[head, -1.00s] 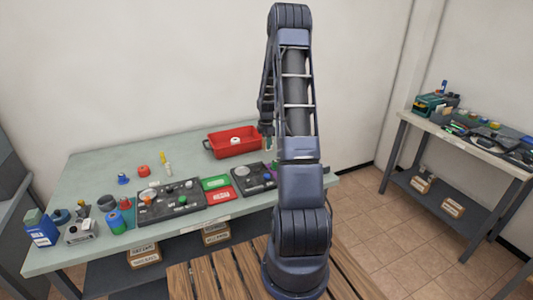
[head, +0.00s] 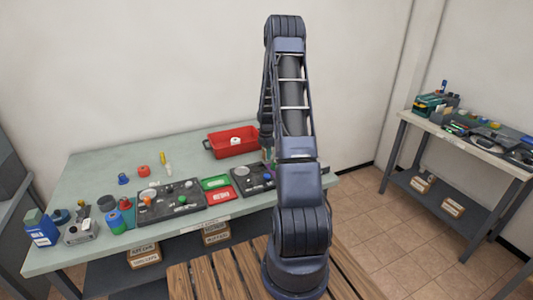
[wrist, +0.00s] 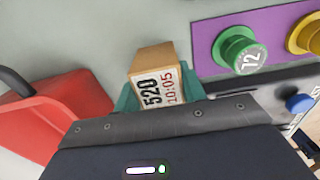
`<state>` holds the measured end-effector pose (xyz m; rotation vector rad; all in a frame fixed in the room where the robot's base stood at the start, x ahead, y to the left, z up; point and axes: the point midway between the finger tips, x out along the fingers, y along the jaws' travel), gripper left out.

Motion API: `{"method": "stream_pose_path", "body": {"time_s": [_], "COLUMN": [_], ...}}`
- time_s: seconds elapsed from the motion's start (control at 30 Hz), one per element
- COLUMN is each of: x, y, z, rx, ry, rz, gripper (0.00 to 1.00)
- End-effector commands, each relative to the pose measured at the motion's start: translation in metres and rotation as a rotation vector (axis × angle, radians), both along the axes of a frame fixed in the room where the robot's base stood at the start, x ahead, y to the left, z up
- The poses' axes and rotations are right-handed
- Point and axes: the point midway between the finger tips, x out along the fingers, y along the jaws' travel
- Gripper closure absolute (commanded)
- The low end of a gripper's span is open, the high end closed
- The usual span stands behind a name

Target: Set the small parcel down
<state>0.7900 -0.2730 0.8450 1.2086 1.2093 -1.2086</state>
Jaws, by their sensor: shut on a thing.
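The small parcel (wrist: 157,60) is a tan box with a white label reading "520" and "10:05" in the wrist view. My gripper (wrist: 160,97) is shut on it, with teal fingers on both sides. The parcel is over the pale green table surface (wrist: 120,30), between a red bin on the left and a purple panel on the right. I cannot tell whether it touches the table. In the head view my arm hides most of the gripper, and the parcel cannot be made out.
The red bin (head: 232,150) stands at the table's back right, holding a white round thing. The purple panel (wrist: 210,35) carries green and yellow knobs close to the parcel. A dark panel (head: 252,179) lies near the arm. The table's back left (head: 105,163) is mostly clear.

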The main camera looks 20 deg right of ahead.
Motion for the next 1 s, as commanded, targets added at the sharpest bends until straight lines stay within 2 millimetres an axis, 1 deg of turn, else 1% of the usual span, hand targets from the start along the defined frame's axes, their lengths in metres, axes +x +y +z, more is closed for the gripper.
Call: {"method": "stream_pose_path", "body": {"time_s": [0.03, 0.1, 0.13, 0.4, 0.53, 0.67, 1.0], "x": [0.0, 0.0, 0.0, 0.0, 0.0, 0.001, 0.0], "y": [0.0, 0.0, 0.0, 0.0, 0.0, -0.001, -0.001], "z": [0.0, 0.0, 0.0, 0.001, 0.008, 0.026, 0.091], "rx": [0.0, 0.0, 0.0, 0.0, 0.0, -0.001, -0.001], "ry": [0.0, 0.0, 0.0, 0.0, -0.001, -0.003, -0.003], "rz": [0.0, 0.0, 0.0, 0.0, -0.001, -0.001, -0.002], "gripper": [0.53, 0.4, 0.38, 0.38, 0.38, 0.38, 0.38]}}
